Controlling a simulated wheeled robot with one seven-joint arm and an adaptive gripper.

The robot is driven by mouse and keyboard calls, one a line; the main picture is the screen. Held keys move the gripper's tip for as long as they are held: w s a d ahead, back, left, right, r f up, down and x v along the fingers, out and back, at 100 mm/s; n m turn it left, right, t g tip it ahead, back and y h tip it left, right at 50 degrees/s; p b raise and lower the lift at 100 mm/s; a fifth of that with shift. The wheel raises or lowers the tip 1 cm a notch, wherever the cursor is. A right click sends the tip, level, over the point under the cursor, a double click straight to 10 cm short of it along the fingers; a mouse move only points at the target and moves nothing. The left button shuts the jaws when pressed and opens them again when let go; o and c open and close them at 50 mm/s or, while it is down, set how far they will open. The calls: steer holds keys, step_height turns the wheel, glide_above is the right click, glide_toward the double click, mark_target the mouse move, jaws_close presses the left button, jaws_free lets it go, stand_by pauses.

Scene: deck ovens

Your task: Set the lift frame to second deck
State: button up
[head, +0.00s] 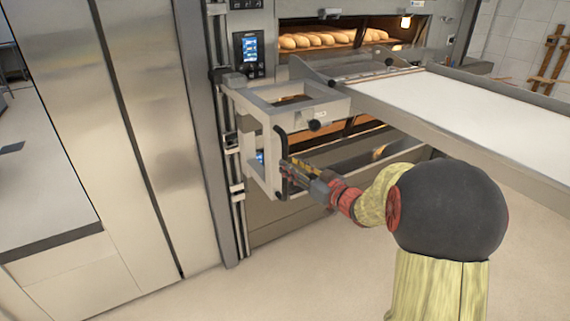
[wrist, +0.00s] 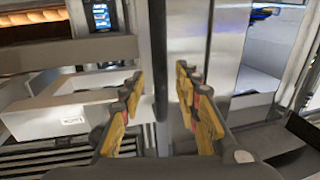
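The lift frame (head: 262,140) is a pale grey metal frame at the left of the oven front, beside a vertical rail (head: 236,215). Its top sits a little below the lit deck with loaves (head: 330,40), and its body stands in front of the lower deck (head: 345,150). A dark upright handle (head: 279,148) is on its front. My gripper (head: 286,167) is at the handle's lower half. In the wrist view, the dark handle bar (wrist: 160,60) runs upright between the spread yellow fingers of my gripper (wrist: 158,85), with gaps on both sides.
A long white loading surface (head: 470,110) with metal side rails reaches from the oven to the right, above my arm's level. A control panel (head: 249,50) is above the frame. Tall steel cabinet doors (head: 95,130) stand at left. The floor in front is clear.

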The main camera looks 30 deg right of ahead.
steer(key=shift+b+x, duration=0.3)
steer(key=shift+x, duration=1.55)
steer(key=shift+c, duration=0.2)
steer(key=c, duration=0.8)
